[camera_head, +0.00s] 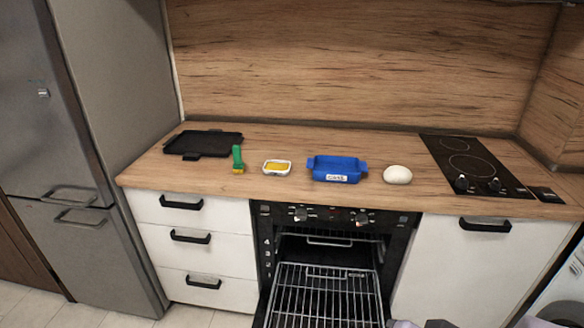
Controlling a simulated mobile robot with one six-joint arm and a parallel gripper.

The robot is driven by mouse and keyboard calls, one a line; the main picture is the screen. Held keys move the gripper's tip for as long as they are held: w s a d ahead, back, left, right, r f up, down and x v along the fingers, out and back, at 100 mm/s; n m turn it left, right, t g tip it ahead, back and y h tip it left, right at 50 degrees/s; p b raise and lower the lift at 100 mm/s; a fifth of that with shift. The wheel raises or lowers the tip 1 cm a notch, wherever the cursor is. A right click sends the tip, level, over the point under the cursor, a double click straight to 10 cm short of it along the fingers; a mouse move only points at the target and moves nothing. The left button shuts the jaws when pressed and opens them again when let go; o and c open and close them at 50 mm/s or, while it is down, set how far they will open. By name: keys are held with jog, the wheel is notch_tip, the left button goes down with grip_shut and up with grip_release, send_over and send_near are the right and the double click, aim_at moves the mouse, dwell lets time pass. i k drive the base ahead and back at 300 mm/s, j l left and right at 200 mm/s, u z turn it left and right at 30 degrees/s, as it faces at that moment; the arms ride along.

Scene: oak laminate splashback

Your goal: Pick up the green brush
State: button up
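The green brush (238,157) lies on the wooden worktop (220,182), left of centre, close to the front edge. Its green handle points away toward the back, and its yellowish bristle end faces the front edge. It lies between a black tray and a small white dish, apart from the dish. My gripper cannot be made out; only small grey and dark parts, perhaps of my arm, show at the bottom edge on the right.
The black tray (203,143), white dish with yellow contents (277,168), blue baking dish (336,168) and white round object (397,175) stand on the worktop. A hob (470,165) is at right. The oven below is open, its rack (325,297) jutting forward. A fridge stands left.

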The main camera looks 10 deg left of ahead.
aim_at(238, 166)
jog(key=i+j, duration=0.1)
jog(key=j, duration=0.45)
jog(key=i+j, duration=0.1)
jog(key=j, duration=0.4)
jog(key=i+j, duration=0.1)
jog(key=j, duration=0.45)
jog(key=i+j, duration=0.1)
jog(key=j, duration=0.4)
jog(key=j+z, duration=0.1)
jog(key=j, duration=0.45)
jog(key=i+j, duration=1.15)
jog(key=i, duration=0.25)
